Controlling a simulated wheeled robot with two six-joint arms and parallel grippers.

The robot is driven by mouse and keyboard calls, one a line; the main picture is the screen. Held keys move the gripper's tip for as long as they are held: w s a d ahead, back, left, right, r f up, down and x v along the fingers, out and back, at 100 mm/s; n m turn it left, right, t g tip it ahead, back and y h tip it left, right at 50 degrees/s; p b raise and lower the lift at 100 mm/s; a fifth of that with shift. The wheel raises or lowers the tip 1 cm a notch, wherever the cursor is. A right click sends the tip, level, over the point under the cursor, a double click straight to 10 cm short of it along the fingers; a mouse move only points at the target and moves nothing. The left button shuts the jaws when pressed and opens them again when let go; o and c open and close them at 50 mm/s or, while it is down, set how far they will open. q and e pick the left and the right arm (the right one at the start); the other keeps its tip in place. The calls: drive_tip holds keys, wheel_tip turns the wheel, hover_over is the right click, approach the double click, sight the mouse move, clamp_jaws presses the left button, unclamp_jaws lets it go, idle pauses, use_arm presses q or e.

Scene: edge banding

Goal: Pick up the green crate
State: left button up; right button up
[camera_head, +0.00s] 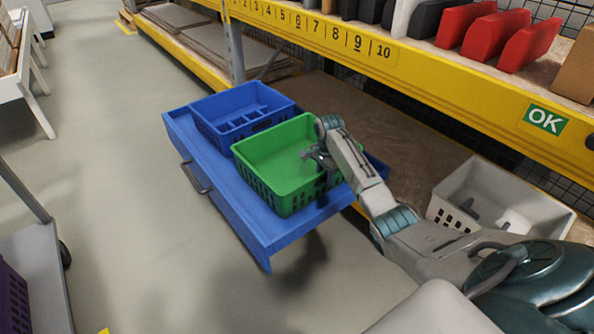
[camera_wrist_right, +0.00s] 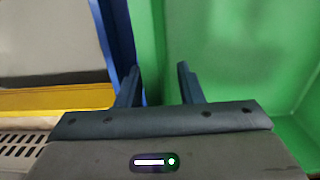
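The green crate (camera_head: 283,163) stands upright and looks empty, on a pulled-out blue drawer (camera_head: 225,190). My right gripper (camera_head: 320,158) is at the crate's right side, by its rim. In the right wrist view, the two fingers of my right gripper (camera_wrist_right: 159,82) are apart. The green crate (camera_wrist_right: 235,55) fills the right of that view, and part of its wall shows between the fingers. One finger is on the outer side and the other on the inner side. I cannot tell whether they touch the wall. My left gripper is not in view.
A blue crate (camera_head: 241,112) with dividers sits behind the green one on the drawer. A white crate (camera_head: 495,205) with items stands at the right. A yellow shelf beam (camera_head: 440,80) runs above. Open floor (camera_head: 120,200) lies to the left.

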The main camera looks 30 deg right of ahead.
drive_tip(key=shift+r, duration=0.1)
drive_tip(key=shift+c, duration=0.4)
clamp_jaws()
drive_tip(key=shift+s, duration=0.1)
idle(0.7)
